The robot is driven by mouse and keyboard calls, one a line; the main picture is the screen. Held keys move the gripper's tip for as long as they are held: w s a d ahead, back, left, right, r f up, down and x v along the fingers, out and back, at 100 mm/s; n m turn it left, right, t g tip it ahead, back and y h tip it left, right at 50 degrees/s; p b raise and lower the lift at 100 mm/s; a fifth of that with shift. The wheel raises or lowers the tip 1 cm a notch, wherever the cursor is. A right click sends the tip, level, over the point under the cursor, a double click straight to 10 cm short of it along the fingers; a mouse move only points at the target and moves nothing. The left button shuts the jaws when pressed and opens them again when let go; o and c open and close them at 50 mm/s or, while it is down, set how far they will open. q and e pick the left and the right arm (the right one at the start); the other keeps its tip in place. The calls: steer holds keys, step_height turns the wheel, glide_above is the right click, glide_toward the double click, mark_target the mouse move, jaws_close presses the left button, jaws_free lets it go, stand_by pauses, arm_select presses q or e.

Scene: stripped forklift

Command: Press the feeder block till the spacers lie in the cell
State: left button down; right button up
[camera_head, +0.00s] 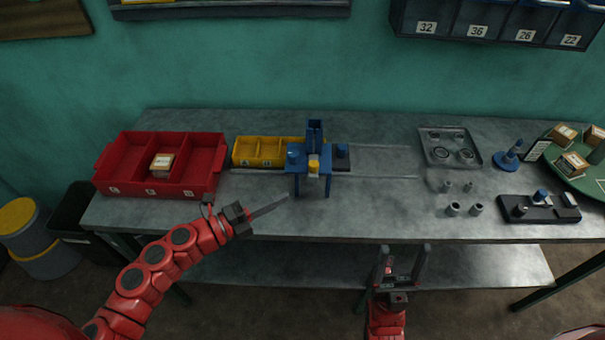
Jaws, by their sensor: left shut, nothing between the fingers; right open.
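A blue feeder stand (316,135) with an upright chute stands mid-table in the head view. A small yellow block (313,164) sits at its front, and a dark block (342,158) with a blue top is at its right side. A yellow divided tray (245,160) lies left of and partly behind the stand. I cannot tell whether any spacers are in it. My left gripper (285,198) is shut and empty, its fingers pointing right, just left of and in front of the stand. My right gripper (404,258) is open and empty at the table's front edge.
A red divided bin (207,188) with a small carton (162,165) is at left. Several small metal cylinders (453,209), a grey tray (431,157), a black fixture (540,210) and a green round tray (560,178) are at right. The table centre-right of the stand is mostly free.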

mark_target(314, 163)
arm_select(q)
steer(key=w+d+p, duration=0.3)
steer(key=w+d, duration=0.2)
steer(key=w, duration=0.2)
steer(key=shift+d, duration=0.3)
